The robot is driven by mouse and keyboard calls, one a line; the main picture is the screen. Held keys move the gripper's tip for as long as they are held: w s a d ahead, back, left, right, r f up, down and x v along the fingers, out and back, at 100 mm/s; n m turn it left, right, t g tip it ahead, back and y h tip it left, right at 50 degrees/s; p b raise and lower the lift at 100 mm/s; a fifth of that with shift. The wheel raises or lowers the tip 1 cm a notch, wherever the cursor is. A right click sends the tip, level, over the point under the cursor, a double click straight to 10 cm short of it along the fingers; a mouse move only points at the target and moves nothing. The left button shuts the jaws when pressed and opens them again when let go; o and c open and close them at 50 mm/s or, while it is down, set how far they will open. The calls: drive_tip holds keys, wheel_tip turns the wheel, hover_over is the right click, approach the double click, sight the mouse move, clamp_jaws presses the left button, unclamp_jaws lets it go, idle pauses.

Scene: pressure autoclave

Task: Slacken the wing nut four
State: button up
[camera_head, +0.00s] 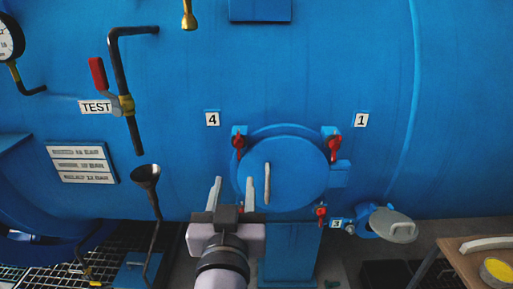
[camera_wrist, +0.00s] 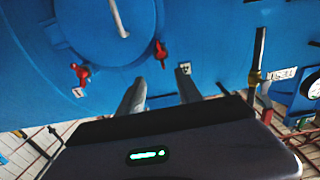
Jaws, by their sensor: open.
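Wing nut four (camera_head: 239,142) is red and sits at the upper left of the round blue door (camera_head: 285,174), by the label 4 (camera_head: 213,118). It also shows in the wrist view (camera_wrist: 160,52), just beyond and between my fingertips, beside its label (camera_wrist: 185,69). My gripper (camera_head: 233,183) is open and empty, its two grey fingers pointing at the vessel. In the head view the fingertips appear below wing nut four. They are apart from it in the wrist view (camera_wrist: 160,80).
Wing nut one (camera_head: 333,142) is at the door's upper right and wing nut three (camera_head: 321,212) at its lower right. The door has a pale handle (camera_head: 267,183). A red-handled TEST valve (camera_head: 125,102) and funnel (camera_head: 145,177) stand left. A table (camera_head: 460,254) is at right.

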drive_tip(key=p, duration=0.7)
approach(239, 143)
drive_tip(key=w+b, duration=0.1)
drive_tip(key=w, duration=0.8)
drive_tip(key=shift+w+b, duration=0.1)
drive_tip(key=shift+b, duration=0.25)
drive_tip(key=shift+w+d, duration=0.1)
drive_tip(key=shift+w, duration=0.55)
clamp_jaws()
